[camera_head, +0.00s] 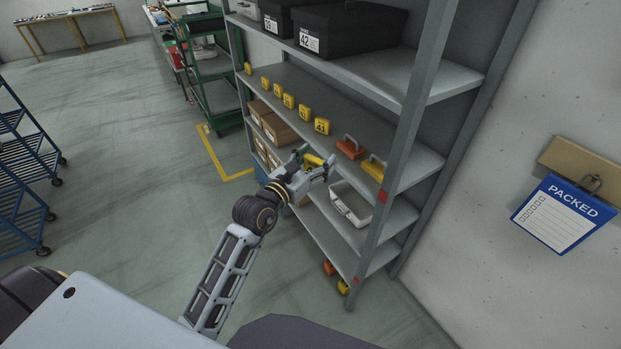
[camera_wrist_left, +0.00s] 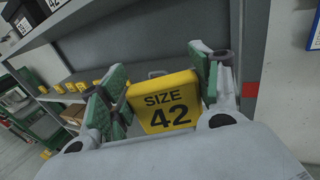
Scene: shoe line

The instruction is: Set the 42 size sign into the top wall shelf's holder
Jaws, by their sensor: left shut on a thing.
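The yellow sign marked SIZE 42 (camera_wrist_left: 163,103) is between the green-padded fingers of my left gripper (camera_wrist_left: 158,88) in the left wrist view. In the head view, my left gripper (camera_head: 316,165) is at the front of the grey rack (camera_head: 423,165), and only a bit of the yellow sign (camera_head: 311,160) shows between its fingers. The gripper is shut on the sign, which faces the wrist camera and leans slightly. I cannot make out a wall shelf's holder in either view. My right gripper is not in view.
Several yellow number signs (camera_head: 321,127) stand along a rack shelf. An orange tool (camera_head: 351,147) and a yellow one (camera_head: 374,169) lie right of them. Black shoe boxes (camera_head: 350,30) sit above. A blue PACKED board (camera_head: 558,214) hangs on the right wall. A rack post (camera_head: 402,150) stands right of the gripper.

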